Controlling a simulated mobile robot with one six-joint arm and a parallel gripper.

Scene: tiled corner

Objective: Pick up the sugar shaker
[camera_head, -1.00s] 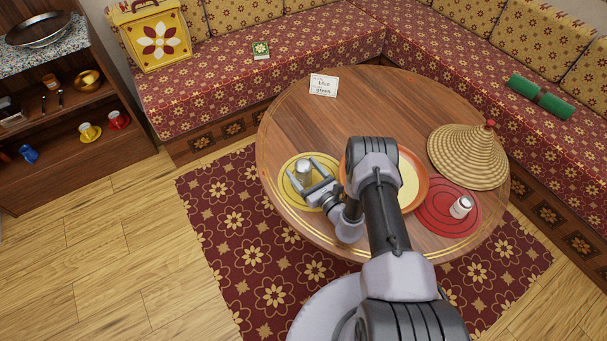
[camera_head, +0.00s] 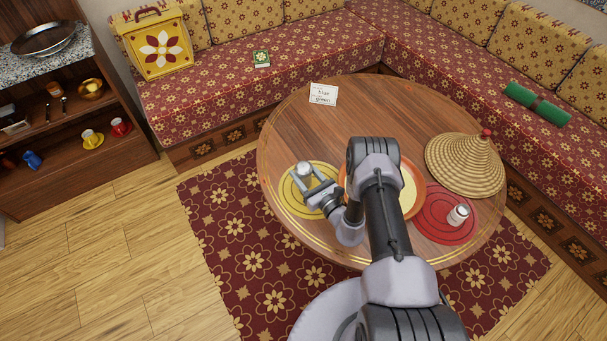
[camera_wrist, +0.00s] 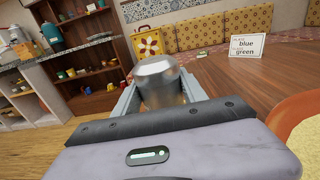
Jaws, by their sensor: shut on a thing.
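The sugar shaker (camera_head: 305,170) has a silvery metal top and stands over the yellow round mat (camera_head: 290,190) on the left of the round table. In the wrist view the shaker (camera_wrist: 157,82) is upright between the two fingers, its lower part hidden behind my gripper's body. My gripper (camera_head: 307,177) is shut on the shaker, one finger on each side of it. I cannot tell whether its base touches the mat.
An orange-rimmed plate (camera_head: 416,187) is right of my gripper, partly behind my arm. A red mat (camera_head: 432,230) bears a white shaker (camera_head: 458,215). A woven cone lid (camera_head: 465,168) stands at the right. A card (camera_head: 323,94) stands at the back; the wooden table (camera_head: 315,125) is bare before it.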

